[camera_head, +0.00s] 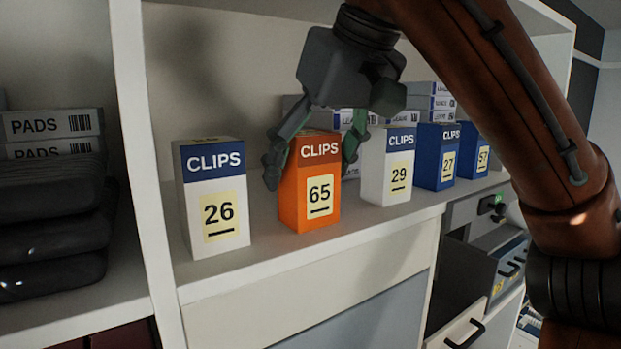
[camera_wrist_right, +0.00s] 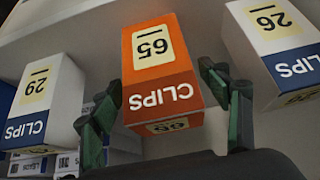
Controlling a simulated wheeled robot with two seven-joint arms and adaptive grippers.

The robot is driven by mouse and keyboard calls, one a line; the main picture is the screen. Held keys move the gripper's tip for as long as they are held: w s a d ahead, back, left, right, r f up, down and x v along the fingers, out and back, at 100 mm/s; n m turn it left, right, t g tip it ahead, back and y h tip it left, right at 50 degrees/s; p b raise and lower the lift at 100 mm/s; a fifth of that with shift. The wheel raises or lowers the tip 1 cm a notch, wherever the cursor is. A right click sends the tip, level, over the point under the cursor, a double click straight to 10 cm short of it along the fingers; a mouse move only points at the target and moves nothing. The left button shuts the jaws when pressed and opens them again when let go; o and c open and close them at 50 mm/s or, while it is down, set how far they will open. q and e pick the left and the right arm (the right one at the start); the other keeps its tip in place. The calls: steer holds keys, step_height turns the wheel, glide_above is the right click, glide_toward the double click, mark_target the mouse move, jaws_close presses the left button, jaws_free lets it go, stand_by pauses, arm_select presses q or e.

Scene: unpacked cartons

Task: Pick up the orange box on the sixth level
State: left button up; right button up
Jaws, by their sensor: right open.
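The orange box (camera_head: 308,195), marked CLIPS and 65, stands upright on a white shelf, between a white box marked 26 and a white box marked 29. It also shows upside down in the right wrist view (camera_wrist_right: 158,65). My right gripper (camera_head: 312,168) comes from above and is open, with one finger on each side of the orange box's upper part. In the right wrist view the fingers (camera_wrist_right: 168,105) stand at either side of the box, with small gaps visible. My left gripper is not in view.
White box 26 (camera_head: 212,200) stands left and white box 29 (camera_head: 388,170) right of the orange one. Blue boxes 27 (camera_head: 436,158) and 57 (camera_head: 473,152) stand further right. A shelf divider (camera_head: 140,150) and PADS boxes (camera_head: 52,124) are at the left.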

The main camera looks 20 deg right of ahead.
steer(key=x, duration=0.4)
steer(key=shift+w+a+r, duration=0.1)
steer(key=shift+w+a, duration=0.1)
steer(key=shift+w, duration=0.3)
steer(key=shift+s+d, duration=0.15)
steer(key=shift+s, duration=0.2)
steer(key=shift+w, duration=0.25)
steer(key=c, duration=0.4)
steer(key=shift+s, duration=0.1)
steer(key=c, duration=0.9)
steer(key=shift+r, duration=0.15)
steer(key=shift+c, duration=0.2)
